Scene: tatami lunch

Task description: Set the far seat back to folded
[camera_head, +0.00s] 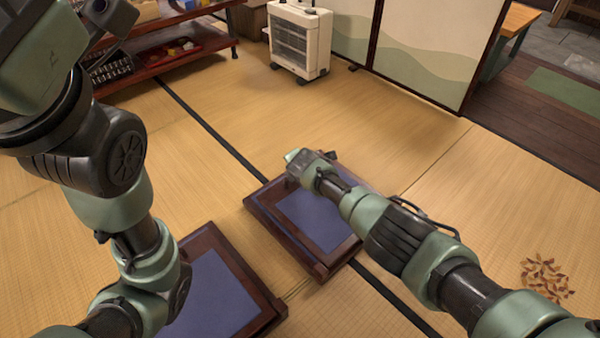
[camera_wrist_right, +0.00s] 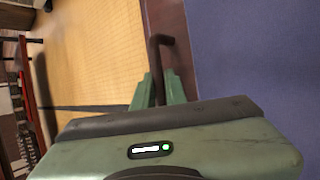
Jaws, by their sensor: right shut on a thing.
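The far seat (camera_head: 252,206) is a dark brown wooden frame with a blue-violet panel, low on the tatami. It looks flat from here; the exact angle of its back cannot be told. My right gripper (camera_head: 296,160) is at its far left edge. In the right wrist view, the green fingers (camera_wrist_right: 159,90) are shut on a dark bar-like handle (camera_wrist_right: 158,42) beside the brown frame and blue panel. My right forearm hides part of the seat's right side. My left arm is folded up at the left; its gripper at the upper left (camera_head: 108,14) is cut off and unclear.
A near seat (camera_head: 278,310) of the same kind lies at the lower left, partly behind my left arm. A white heater (camera_head: 300,40) and a low red-brown shelf (camera_head: 165,65) stand at the back. Dry leaves (camera_head: 543,278) lie at the right. Tatami around is open.

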